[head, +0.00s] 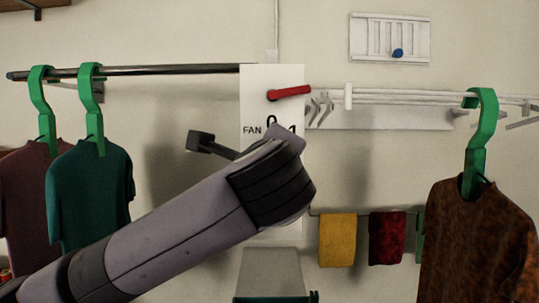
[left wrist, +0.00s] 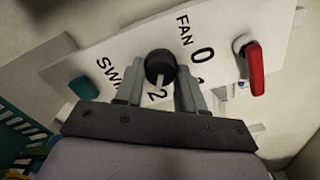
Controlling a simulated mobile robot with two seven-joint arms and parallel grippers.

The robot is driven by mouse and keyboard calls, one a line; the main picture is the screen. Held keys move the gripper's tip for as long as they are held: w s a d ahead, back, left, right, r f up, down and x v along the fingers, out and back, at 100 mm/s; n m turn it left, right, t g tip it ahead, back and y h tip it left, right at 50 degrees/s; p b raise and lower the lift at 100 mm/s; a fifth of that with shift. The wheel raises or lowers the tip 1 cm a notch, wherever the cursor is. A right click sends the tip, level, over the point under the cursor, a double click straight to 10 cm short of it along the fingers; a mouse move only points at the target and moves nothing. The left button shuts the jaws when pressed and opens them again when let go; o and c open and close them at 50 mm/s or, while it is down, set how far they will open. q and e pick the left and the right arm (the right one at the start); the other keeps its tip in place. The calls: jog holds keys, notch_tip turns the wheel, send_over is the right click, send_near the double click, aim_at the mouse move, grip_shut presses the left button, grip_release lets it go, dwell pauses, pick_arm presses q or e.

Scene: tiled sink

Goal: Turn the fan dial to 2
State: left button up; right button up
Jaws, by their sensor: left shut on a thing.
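The white panel (head: 258,78) is on the wall, with FAN and 0 printed on it in the head view. The fan dial, a round black knob (left wrist: 160,64), shows in the left wrist view below the FAN label. A 0 and a 2 are printed around it, with another mark partly hidden. My left gripper (left wrist: 160,80) is shut on the knob, with one finger on each side. Which number the knob points to cannot be told. In the head view my left arm hides the knob and the fingers. My right gripper is not in view.
A red lever (head: 289,92) sticks out near the panel's top; it also shows in the left wrist view (left wrist: 254,70). A teal part (left wrist: 83,88) is at the panel's other end. Shirts hang on green hangers (head: 97,105) at left and right. Yellow and red towels (head: 338,240) hang lower right.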

pick_arm(q)
jog(key=o, duration=1)
jog(key=shift+s+b, duration=1.1)
jog(key=shift+s, duration=2.5)
